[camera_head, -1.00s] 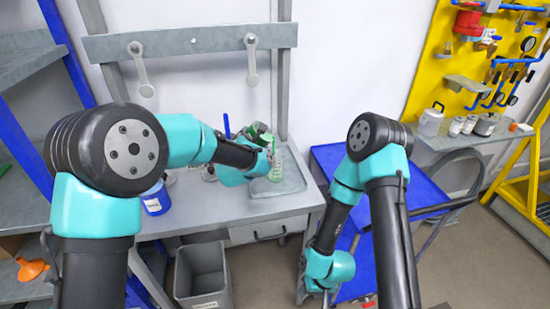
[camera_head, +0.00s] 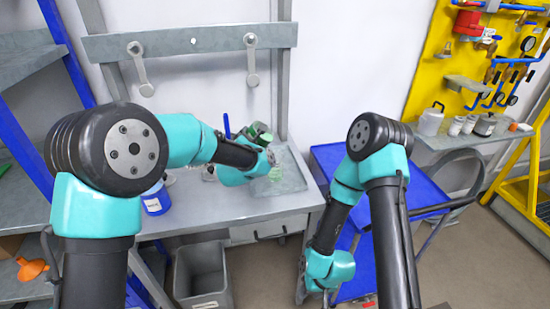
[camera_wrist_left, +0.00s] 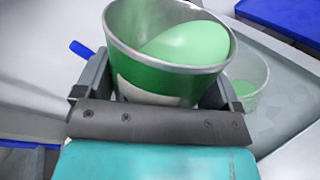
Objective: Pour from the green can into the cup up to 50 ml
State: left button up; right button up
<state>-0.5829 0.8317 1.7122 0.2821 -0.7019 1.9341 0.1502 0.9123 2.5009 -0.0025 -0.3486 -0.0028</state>
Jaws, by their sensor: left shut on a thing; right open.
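My left gripper (camera_wrist_left: 160,100) is shut on the green can (camera_wrist_left: 165,78), with a finger on each side of it. In the left wrist view the can's open top shows light green liquid lying toward the right side of the rim. The clear cup (camera_wrist_left: 246,82) stands just right of the can and holds some green liquid; its level against any marks cannot be read. In the head view the can (camera_head: 260,133) is partly hidden by my left arm, above the cup (camera_head: 276,173). My right gripper (camera_head: 328,292) is open and empty, low beside the blue cart.
The cup stands in a grey tray (camera_head: 294,180) on the grey bench (camera_head: 195,208). A blue container (camera_head: 155,200) stands at the bench's left. A grey bin (camera_head: 203,275) is below the bench front. The blue cart (camera_head: 335,160) is at the right.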

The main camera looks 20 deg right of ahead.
pick_arm(q)
jog(key=shift+a+r+n, duration=0.15)
jog(key=shift+n, duration=0.25)
jog(key=shift+w+a+f+n, duration=0.15)
jog(key=shift+a+f+n, duration=0.2)
jog(key=shift+f, duration=0.3)
jog(key=shift+w+a+f+n, duration=0.1)
jog(key=shift+a+f+n, duration=0.1)
jog(key=shift+f+n, duration=0.3)
jog(key=shift+a+f+h, duration=0.15)
jog(key=shift+f+h, duration=0.15)
jog(key=shift+f, duration=0.05)
jog(key=shift+f, duration=0.1)
jog(key=shift+w+a+f+n+t+h+b, duration=0.15)
jog(key=shift+a+f+n, duration=0.3)
jog(key=shift+f+n, duration=0.4)
jog(key=shift+w+a+f+n+t+h+b, duration=0.1)
jog(key=shift+w+a+f+n+t+h, duration=0.1)
jog(key=shift+a+f+n, duration=0.45)
jog(key=shift+w+a+f+n+t+h+b, duration=0.15)
jog(key=shift+a+f+n, duration=0.1)
jog(key=shift+f+n, duration=0.8)
